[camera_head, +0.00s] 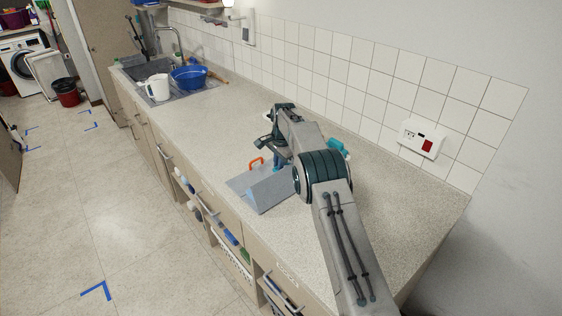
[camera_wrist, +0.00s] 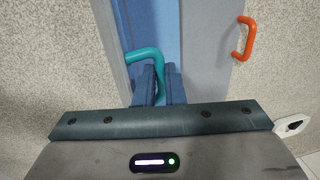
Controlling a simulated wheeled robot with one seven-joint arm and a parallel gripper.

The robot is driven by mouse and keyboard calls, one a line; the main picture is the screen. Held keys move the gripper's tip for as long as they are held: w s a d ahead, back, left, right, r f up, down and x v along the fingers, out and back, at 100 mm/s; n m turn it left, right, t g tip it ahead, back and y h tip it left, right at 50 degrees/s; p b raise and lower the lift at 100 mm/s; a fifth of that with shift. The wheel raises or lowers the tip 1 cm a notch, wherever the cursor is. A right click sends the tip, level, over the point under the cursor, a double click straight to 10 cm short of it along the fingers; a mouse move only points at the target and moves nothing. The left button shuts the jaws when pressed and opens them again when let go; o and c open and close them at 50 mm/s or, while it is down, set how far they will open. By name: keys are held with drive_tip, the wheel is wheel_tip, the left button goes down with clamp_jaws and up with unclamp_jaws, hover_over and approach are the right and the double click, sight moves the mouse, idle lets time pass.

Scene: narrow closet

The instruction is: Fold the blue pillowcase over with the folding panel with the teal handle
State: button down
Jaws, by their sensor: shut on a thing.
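The folding board lies on the counter in the head view; its grey panel (camera_head: 240,181) has an orange handle (camera_head: 256,162). A blue-grey sloped surface (camera_head: 268,192) rises beside it. In the wrist view the blue pillowcase (camera_wrist: 165,22) is a blue strip beside the grey panel (camera_wrist: 208,45) with the orange handle (camera_wrist: 245,38). The teal handle (camera_wrist: 145,54) runs between my fingers. My gripper (camera_wrist: 161,82) is shut on it, and it shows in the head view (camera_head: 277,163) over the board. My arm hides part of the board and pillowcase.
A blue basin (camera_head: 189,77) and white jug (camera_head: 158,87) stand by the sink at the far end. The counter (camera_head: 215,125) between is clear. Its front edge is close to the board.

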drive_tip(key=shift+w+a+f+g+p, duration=0.15)
drive_tip(key=shift+a+f+g+p, duration=0.25)
drive_tip(key=shift+f, duration=0.35)
drive_tip(key=c, duration=1.6)
unclamp_jaws()
drive_tip(key=shift+o, duration=0.5)
drive_tip(key=shift+w+a+f, duration=0.2)
drive_tip(key=shift+w, duration=0.1)
drive_tip(key=shift+d+r, duration=0.25)
drive_tip(key=shift+r, duration=0.15)
drive_tip(key=r, duration=0.7)
drive_tip(key=shift+s+d+r, duration=0.1)
drive_tip(key=shift+s+d, duration=0.1)
drive_tip(key=shift+c, duration=0.3)
